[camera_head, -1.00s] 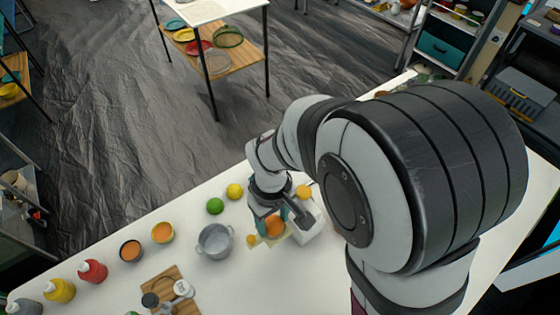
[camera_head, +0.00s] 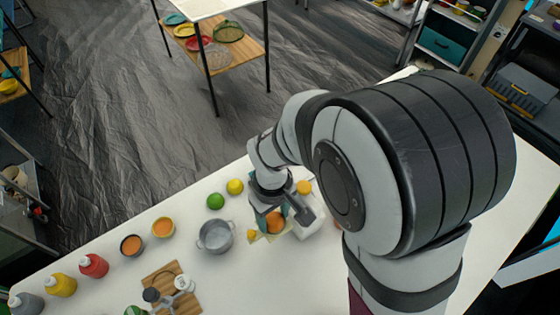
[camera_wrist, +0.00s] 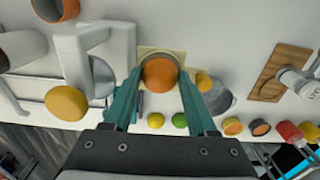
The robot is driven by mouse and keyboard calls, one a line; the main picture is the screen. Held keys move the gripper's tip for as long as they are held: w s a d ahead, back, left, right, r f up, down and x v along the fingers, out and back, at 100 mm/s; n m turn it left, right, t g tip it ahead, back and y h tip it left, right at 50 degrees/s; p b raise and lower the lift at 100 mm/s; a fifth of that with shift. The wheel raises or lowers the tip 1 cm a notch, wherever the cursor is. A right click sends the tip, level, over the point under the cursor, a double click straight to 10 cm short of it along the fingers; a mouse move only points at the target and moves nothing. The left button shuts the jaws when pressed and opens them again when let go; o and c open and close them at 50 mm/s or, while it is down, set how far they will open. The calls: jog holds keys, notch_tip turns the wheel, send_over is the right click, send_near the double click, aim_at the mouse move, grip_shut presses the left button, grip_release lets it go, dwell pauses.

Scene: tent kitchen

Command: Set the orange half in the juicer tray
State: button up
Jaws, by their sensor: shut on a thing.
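My gripper (camera_wrist: 160,88) is shut on the orange half (camera_wrist: 160,74), which sits between the teal fingertips. In the head view the gripper (camera_head: 272,222) and the orange half (camera_head: 275,224) are over a pale yellow square (camera_head: 258,238), left of the white juicer (camera_head: 316,222). I cannot tell how high the orange half is above that square. In the wrist view the juicer (camera_wrist: 85,42) is to the left of the fingers, apart from the orange half. My arm and gripper partly hide the juicer in the head view, and its tray is not clearly visible.
A grey pot (camera_head: 215,237) stands left of the gripper. A small orange piece (camera_head: 251,234) lies between them. A lime (camera_head: 215,201), a lemon (camera_head: 235,187) and a yellow-orange fruit (camera_head: 304,187) lie behind. Bowls, bottles and a wooden board (camera_head: 172,290) are further left.

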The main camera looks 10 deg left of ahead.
aim_at(274, 220)
jog(key=shift+f, duration=0.2)
jog(key=o, duration=0.7)
notch_tip(274, 220, up, 11)
dwell(0.4)
jog(key=s+d+m, duration=0.4)
jog(key=m, duration=0.1)
jog(key=s+d+r+m+y, duration=0.1)
jog(key=s+d+m, duration=0.3)
jog(key=s+m, duration=0.1)
jog(key=s+d+r+m, duration=0.1)
jog(key=s+d+m, duration=0.3)
jog(key=d, duration=0.1)
jog(key=shift+s+m+y, duration=0.4)
